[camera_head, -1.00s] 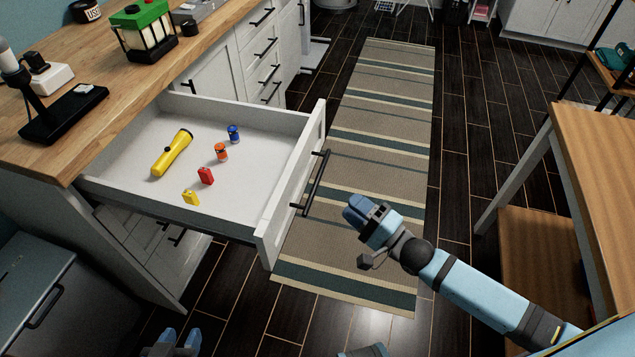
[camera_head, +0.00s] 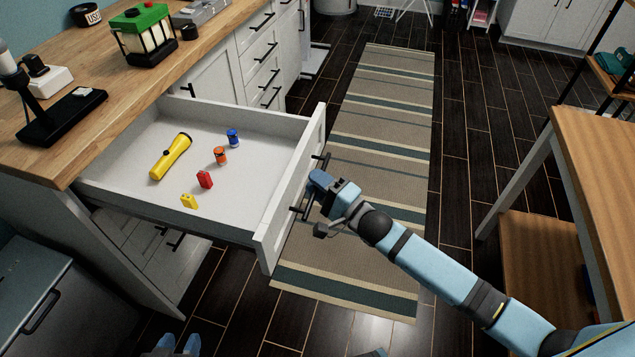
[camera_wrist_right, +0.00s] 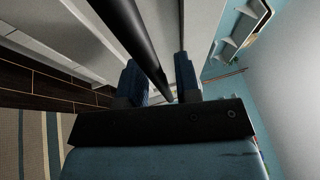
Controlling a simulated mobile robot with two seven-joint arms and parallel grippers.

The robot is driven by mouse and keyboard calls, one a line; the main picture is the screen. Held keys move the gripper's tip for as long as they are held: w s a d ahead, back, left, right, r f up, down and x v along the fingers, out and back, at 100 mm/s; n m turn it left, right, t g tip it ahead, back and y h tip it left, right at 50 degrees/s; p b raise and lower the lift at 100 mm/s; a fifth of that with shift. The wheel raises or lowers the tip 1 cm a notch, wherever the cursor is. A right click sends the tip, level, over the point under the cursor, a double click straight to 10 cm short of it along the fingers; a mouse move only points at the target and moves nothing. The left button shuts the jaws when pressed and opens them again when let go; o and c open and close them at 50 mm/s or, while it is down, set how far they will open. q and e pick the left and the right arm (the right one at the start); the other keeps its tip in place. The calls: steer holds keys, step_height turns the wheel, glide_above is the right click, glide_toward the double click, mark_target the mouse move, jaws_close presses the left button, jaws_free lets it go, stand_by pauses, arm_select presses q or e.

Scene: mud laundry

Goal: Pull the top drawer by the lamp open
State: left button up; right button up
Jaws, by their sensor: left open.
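The top drawer (camera_head: 285,190) is pulled out from under the wooden counter, its inside visible. Its dark bar handle (camera_head: 298,208) is on the front panel, partly hidden by my right gripper (camera_head: 322,187). In the right wrist view the handle bar (camera_wrist_right: 138,40) passes between the fingers of my right gripper (camera_wrist_right: 160,82), which look apart around it. A green-topped lantern-like lamp (camera_head: 144,35) stands on the counter. A black stand with a flat base (camera_head: 60,115) is near the counter's front left. My left gripper (camera_head: 178,345) is open and empty at the bottom edge.
In the drawer lie a yellow flashlight (camera_head: 171,156) and several small blue, orange, red and yellow items. A striped rug (camera_head: 385,130) covers the dark floor. A wooden table (camera_head: 600,180) stands at right. A grey cabinet (camera_head: 35,290) is at lower left.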

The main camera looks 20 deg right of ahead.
mark_target(280, 175)
jaws_close()
steer(key=w+a, duration=0.1)
steer(key=a, duration=0.1)
steer(key=w+a, duration=0.2)
steer(key=a, duration=0.1)
steer(key=w+a, duration=0.2)
steer(key=shift+a, duration=0.2)
steer(key=shift+o, duration=1.1)
jaws_free()
